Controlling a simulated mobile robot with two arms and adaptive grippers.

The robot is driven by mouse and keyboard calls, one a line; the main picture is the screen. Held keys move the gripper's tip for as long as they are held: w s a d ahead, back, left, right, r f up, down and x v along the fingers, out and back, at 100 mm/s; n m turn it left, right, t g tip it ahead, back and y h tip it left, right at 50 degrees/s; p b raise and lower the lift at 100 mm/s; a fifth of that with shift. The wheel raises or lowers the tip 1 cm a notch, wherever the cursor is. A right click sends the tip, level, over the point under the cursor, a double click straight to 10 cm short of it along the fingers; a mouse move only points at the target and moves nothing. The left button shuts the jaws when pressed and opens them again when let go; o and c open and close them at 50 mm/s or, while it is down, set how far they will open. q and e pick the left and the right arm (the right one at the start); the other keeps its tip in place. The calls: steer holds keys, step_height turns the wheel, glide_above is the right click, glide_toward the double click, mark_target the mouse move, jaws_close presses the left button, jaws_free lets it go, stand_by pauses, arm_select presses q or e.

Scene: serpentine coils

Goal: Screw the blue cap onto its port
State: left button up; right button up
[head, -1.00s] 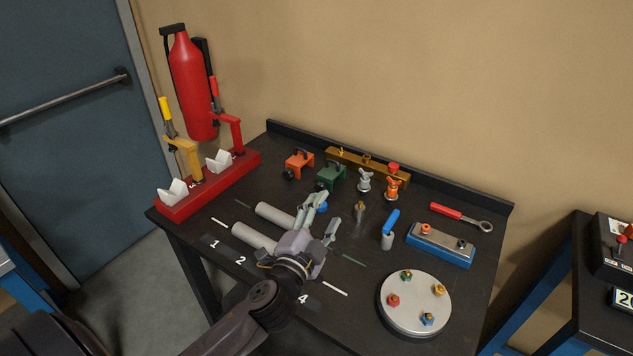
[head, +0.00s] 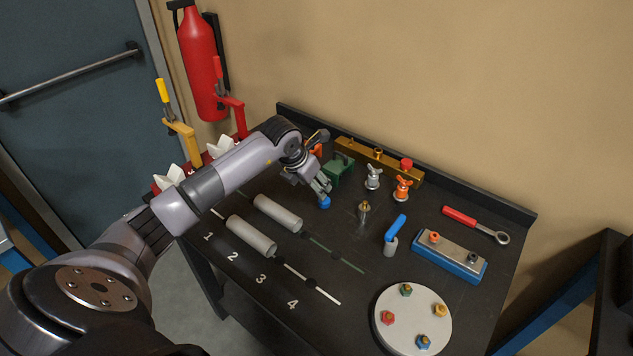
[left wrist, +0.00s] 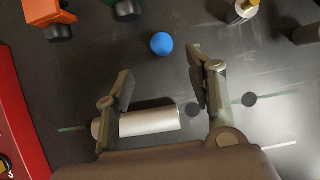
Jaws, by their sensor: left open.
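The blue cap (head: 324,203) is a small round piece on the dark bench top. It also shows in the left wrist view (left wrist: 162,43). My left gripper (head: 320,186) is open and empty, just behind the cap in the head view. In the left wrist view its two fingers (left wrist: 162,85) stand apart, with the cap beyond their tips and not between them. A brass bar (head: 375,158) with several fittings and a red cap (head: 406,163) runs along the back. A brass fitting (head: 364,211) stands upright on the bench. I cannot tell which fitting is the blue cap's port.
Two grey cylinders (head: 251,237) (head: 277,212) lie left of the cap. A green clamp block (head: 338,172) and an orange one (left wrist: 44,12) are close to the gripper.

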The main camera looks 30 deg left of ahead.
mark_target(321, 202)
arm_select(q)
steer(key=b+x, duration=0.5)
steer(key=x, duration=0.3)
steer(key=shift+s+b, duration=0.1)
steer(key=shift+b, duration=0.3)
steer(key=shift+w+d+f+b, duration=0.1)
steer(key=shift+w+f+b, duration=0.15)
steer(key=shift+f+b, duration=0.2)
jaws_close()
steer(key=shift+r, duration=0.1)
steer(key=shift+r+p, duration=0.85)
steer(key=shift+r, duration=0.3)
steer(key=shift+r+p, duration=1.35)
steer(key=shift+r, duration=0.95)
